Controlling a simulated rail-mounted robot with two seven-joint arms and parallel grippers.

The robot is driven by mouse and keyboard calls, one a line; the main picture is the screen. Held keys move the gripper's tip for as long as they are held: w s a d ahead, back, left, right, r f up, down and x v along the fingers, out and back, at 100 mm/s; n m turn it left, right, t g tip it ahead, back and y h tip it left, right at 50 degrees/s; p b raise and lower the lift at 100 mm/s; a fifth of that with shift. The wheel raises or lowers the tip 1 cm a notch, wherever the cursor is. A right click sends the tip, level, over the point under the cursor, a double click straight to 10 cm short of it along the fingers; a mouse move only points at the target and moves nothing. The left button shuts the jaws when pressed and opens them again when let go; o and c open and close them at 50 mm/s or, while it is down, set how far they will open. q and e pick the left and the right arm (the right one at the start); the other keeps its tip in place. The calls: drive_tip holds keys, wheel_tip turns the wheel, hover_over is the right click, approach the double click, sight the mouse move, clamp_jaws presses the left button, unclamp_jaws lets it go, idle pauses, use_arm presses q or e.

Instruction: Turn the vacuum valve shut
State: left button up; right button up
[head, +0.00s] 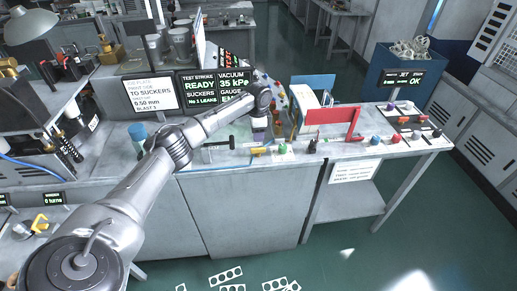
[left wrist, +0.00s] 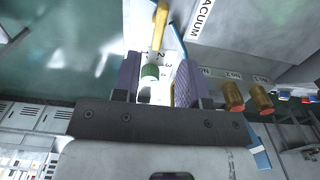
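The yellow lever (head: 257,152), which looks like the vacuum valve's handle, is at the front edge of the bench in the head view. In the left wrist view the yellow lever (left wrist: 159,28) lies beyond my fingertips, beside a "VACUUM" label (left wrist: 203,14). My left gripper (head: 258,133) points down just above the lever area. In the left wrist view its two dark fingers (left wrist: 156,78) are apart. A green-capped knob (left wrist: 150,73) on a white numbered plate shows between them; contact cannot be told. My right gripper is in neither view.
A green knob (head: 282,148) on a white plate stands right of the lever. Two brown-orange cylinders (left wrist: 246,99) are right of the fingers. A screen (head: 222,84) reads vacuum 35 kPa. A red bracket (head: 333,117) stands further right.

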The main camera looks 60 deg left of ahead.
sight(258, 148)
use_arm(q)
wheel_tip(258, 148, down, 8)
drive_tip(key=shift+b, duration=0.3)
drive_tip(key=shift+c, duration=0.3)
clamp_jaws()
